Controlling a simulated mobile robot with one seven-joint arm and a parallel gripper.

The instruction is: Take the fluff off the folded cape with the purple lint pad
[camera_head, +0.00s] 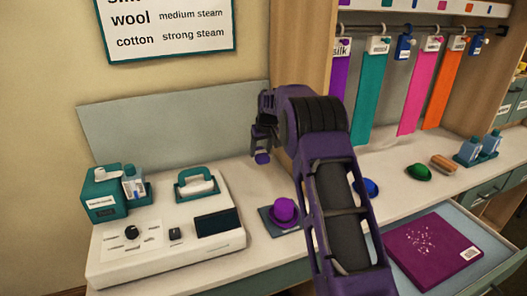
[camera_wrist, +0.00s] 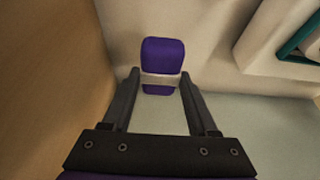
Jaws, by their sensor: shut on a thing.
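My gripper (camera_wrist: 161,92) is shut on the purple lint pad (camera_wrist: 163,55), a block with a pale band across it. In the head view the pad (camera_head: 262,158) hangs below my gripper (camera_head: 263,140), raised above the counter near the back panel. The folded cape (camera_head: 412,252) is magenta and lies flat at the lower right, in an open drawer. Pale fluff specks (camera_head: 421,239) are scattered on its upper middle, and a white tag is at its right corner. The pad is well apart from the cape, to its upper left. My arm hides part of the counter between them.
A purple domed object (camera_head: 284,210) sits on a dark mat below my gripper. Blue (camera_head: 371,187) and green (camera_head: 418,172) domed objects and a brown brush (camera_head: 443,163) lie to the right. A white console (camera_head: 165,240) fills the left. Coloured strips (camera_head: 370,95) hang behind.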

